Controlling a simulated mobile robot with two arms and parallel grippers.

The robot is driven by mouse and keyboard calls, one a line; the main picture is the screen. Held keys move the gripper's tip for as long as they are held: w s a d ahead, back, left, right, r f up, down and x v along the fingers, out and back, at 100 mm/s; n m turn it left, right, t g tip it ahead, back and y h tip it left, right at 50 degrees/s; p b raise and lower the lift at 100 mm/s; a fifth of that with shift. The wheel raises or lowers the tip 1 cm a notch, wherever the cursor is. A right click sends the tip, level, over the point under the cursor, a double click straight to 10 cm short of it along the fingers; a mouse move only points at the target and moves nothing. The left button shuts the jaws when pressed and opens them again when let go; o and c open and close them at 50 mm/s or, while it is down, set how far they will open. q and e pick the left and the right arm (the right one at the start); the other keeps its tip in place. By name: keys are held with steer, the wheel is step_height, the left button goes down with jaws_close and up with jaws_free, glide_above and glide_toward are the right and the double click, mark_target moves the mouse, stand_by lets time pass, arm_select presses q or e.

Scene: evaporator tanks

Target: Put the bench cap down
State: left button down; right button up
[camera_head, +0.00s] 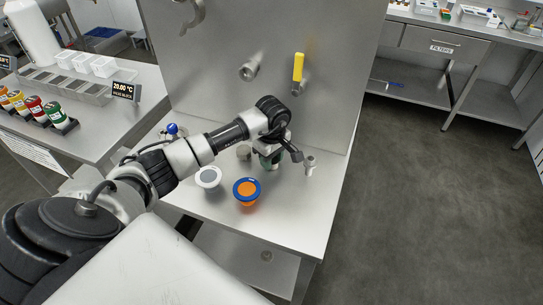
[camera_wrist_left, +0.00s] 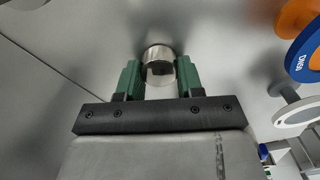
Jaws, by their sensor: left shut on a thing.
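My left gripper (camera_head: 270,163) is over the steel bench (camera_head: 300,220), in front of the upright steel panel. In the left wrist view its green fingers (camera_wrist_left: 158,80) are shut on the bench cap (camera_wrist_left: 158,66), a short shiny metal cylinder. A dark shadow lies on the grey surface around the cap; I cannot tell whether the cap touches that surface. In the head view the hand hides most or all of the cap. My right gripper is not in view.
An orange piece with a blue ring (camera_head: 247,190) and a white-rimmed grey disc (camera_head: 208,177) are close by. A small grey cylinder (camera_head: 243,152) and a metal fitting (camera_head: 310,163) flank the gripper. A yellow-handled valve (camera_head: 298,68) is on the panel. The bench's front right is bare.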

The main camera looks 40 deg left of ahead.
arm_select(q)
steer(key=shift+f, duration=0.2)
steer(key=c, duration=0.7)
jaws_free()
steer(key=shift+r, duration=0.1)
steer(key=shift+r, duration=0.15)
step_height(320, 180, up, 12)
steer(key=shift+d+b, duration=0.15)
steer(key=shift+b, duration=1.1)
